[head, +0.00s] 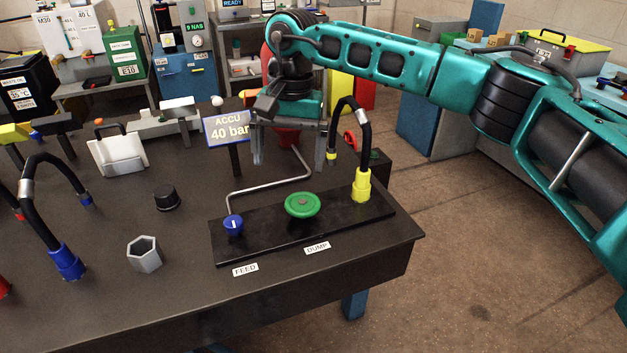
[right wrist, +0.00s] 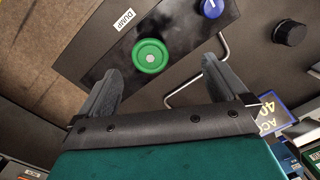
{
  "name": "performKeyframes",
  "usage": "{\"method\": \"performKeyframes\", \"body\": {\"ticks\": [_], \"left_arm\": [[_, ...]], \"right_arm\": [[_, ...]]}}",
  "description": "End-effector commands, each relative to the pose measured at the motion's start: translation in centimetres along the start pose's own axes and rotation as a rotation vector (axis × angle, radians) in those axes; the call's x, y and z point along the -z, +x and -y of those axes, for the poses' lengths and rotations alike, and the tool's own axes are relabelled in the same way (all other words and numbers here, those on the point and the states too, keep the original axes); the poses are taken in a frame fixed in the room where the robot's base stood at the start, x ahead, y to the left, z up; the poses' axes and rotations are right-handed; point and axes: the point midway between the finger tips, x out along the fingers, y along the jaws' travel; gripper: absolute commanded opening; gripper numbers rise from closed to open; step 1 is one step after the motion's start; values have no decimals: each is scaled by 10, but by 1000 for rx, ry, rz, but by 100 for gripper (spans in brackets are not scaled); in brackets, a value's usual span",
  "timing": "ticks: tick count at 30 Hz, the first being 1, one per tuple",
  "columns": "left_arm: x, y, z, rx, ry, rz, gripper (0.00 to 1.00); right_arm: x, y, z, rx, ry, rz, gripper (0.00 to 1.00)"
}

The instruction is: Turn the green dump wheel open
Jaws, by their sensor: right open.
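The green dump wheel (head: 302,205) sits on a black base plate (head: 262,241) near the table's right front edge, behind the DUMP label (head: 317,248). My right gripper (head: 289,160) is open and empty, pointing down above and behind the wheel. In the right wrist view the wheel (right wrist: 151,56) shows beyond and between the two spread fingers (right wrist: 160,75), apart from them. The blue feed knob (head: 233,225) is on the plate's left end. A gauge sign reading ACCU 40 bar (head: 227,128) stands behind the plate. My left gripper is not in view.
A bent metal pipe (head: 270,187) runs behind the wheel. A black hose with a yellow collar (head: 362,185) arches up right of the wheel. A black cap (head: 167,197), a grey hex nut (head: 144,254) and a blue-collared hose (head: 67,262) stand to the left.

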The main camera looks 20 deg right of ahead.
Motion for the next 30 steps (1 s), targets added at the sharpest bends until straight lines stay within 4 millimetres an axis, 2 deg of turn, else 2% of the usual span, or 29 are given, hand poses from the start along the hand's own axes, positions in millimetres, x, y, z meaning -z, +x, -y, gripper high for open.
{"method": "performKeyframes", "body": {"ticks": [1,3,7,11,21,24,30], "left_arm": [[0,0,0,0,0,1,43],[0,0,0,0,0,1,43],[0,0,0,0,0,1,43],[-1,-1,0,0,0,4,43],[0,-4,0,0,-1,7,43],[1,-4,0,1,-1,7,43],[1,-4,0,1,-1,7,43]], "right_arm": [[7,-9,-7,-27,-8,-30,100],[13,-15,-13,-54,-17,-53,100],[16,-9,-17,-67,-22,-61,100],[17,11,-18,-67,-20,-58,100],[20,80,-21,-64,-20,-56,100],[21,95,-22,-63,-20,-57,100],[22,110,-23,-63,-20,-58,100]]}}
